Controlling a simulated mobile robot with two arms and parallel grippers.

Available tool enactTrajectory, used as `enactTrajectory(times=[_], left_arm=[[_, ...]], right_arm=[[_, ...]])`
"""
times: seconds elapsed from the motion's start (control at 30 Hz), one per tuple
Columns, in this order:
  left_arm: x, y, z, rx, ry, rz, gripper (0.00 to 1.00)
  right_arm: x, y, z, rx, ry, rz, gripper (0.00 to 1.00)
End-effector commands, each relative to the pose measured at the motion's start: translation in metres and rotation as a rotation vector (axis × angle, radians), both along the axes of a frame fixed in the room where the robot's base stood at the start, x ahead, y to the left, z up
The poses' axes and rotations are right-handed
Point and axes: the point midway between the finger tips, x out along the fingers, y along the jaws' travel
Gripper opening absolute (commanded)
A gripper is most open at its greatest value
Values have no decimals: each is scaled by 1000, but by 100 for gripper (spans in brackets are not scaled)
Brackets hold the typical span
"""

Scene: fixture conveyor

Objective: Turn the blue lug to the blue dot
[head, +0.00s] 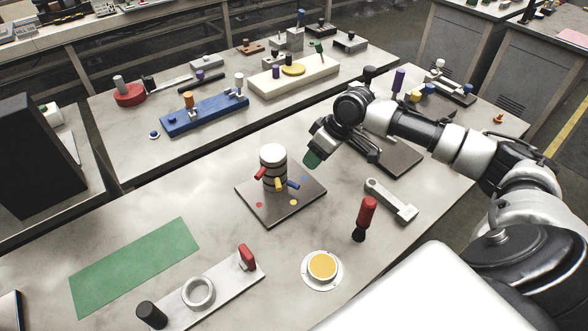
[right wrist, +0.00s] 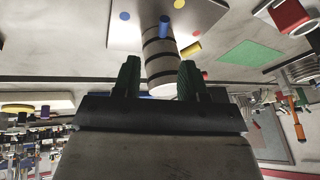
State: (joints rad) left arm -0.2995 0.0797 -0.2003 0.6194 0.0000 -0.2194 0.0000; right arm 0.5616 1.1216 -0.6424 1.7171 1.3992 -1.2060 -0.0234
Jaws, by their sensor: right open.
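A banded post with a white top (head: 273,154) stands upright on a dark square plate (head: 248,194). The blue lug (head: 293,183) sticks out to the right; the yellow lug (head: 278,185) points toward the front and the red lug (head: 260,174) to the left. The blue dot (head: 305,179) lies on the plate just beyond the blue lug's tip, slightly behind its line. In the right wrist view the blue lug (right wrist: 165,26) points to the right of the blue dot (right wrist: 124,15). My right gripper (head: 312,159) is open and empty, right of the post. My left gripper is out of view.
A yellow dot (head: 293,203) and red dot (head: 259,205) mark the plate. A red-handled tool (head: 364,218), a grey wrench-like part (head: 391,201) and a yellow button (head: 322,266) lie nearby. A green mat (head: 135,266) is at left. The table between mat and plate is clear.

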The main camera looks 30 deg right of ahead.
Motion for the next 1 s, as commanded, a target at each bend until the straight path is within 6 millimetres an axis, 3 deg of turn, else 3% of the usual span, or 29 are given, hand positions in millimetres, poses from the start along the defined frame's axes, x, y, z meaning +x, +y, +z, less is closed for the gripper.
enactTrajectory(times=[0.6, 1.0], left_arm=[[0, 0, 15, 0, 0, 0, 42], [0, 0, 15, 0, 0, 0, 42]], right_arm=[[26, 32, -87, 2, 2, 0, 42], [28, 35, -96, -1, 1, 1, 42]])
